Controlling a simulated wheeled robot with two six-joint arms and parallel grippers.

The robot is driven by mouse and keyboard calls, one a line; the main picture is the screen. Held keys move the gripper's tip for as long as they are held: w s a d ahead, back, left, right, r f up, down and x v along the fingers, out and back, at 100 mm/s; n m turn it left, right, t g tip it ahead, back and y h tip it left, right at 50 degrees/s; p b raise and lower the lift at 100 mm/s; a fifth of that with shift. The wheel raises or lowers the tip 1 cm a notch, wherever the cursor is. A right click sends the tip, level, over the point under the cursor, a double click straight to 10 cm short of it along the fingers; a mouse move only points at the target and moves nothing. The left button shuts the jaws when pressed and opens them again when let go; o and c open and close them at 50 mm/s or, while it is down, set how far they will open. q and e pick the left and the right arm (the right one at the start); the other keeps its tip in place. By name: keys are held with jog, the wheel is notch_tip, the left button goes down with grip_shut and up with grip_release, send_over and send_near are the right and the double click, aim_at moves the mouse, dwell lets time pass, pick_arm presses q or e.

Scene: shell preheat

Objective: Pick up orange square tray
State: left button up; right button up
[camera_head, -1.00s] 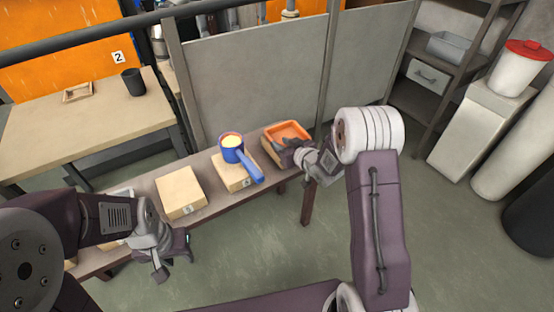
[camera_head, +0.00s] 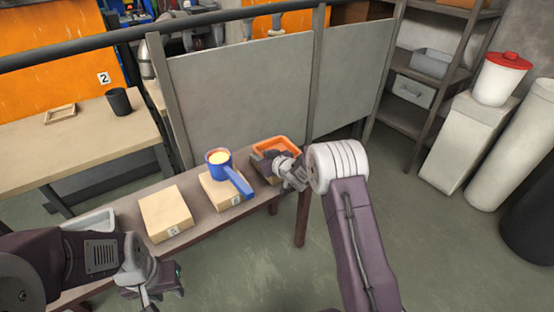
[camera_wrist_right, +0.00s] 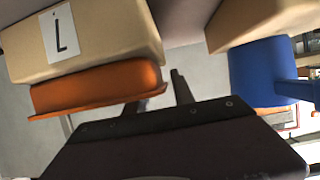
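The orange square tray (camera_head: 284,145) sits on top of a cardboard box at the right end of the narrow bench, in the head view. My right gripper (camera_head: 264,160) is at the tray's near side and covers part of it. In the right wrist view, the tray (camera_wrist_right: 95,86) appears beside the box top. The two fingers of my right gripper (camera_wrist_right: 158,97) are spread apart, with the tray's edge between them and a gap visible. My left gripper (camera_head: 162,293) is low at the left, apart from the bench items, and looks open and empty.
A blue handled pot (camera_head: 219,164) with yellowish contents stands on the neighbouring box (camera_head: 222,192). Another box (camera_head: 165,212) and a grey tray (camera_head: 92,221) are further left on the bench (camera_head: 205,212). Grey panels (camera_head: 240,90) stand behind.

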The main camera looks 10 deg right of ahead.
jog(key=shift+r, duration=0.1)
grip_shut()
dwell(1.3)
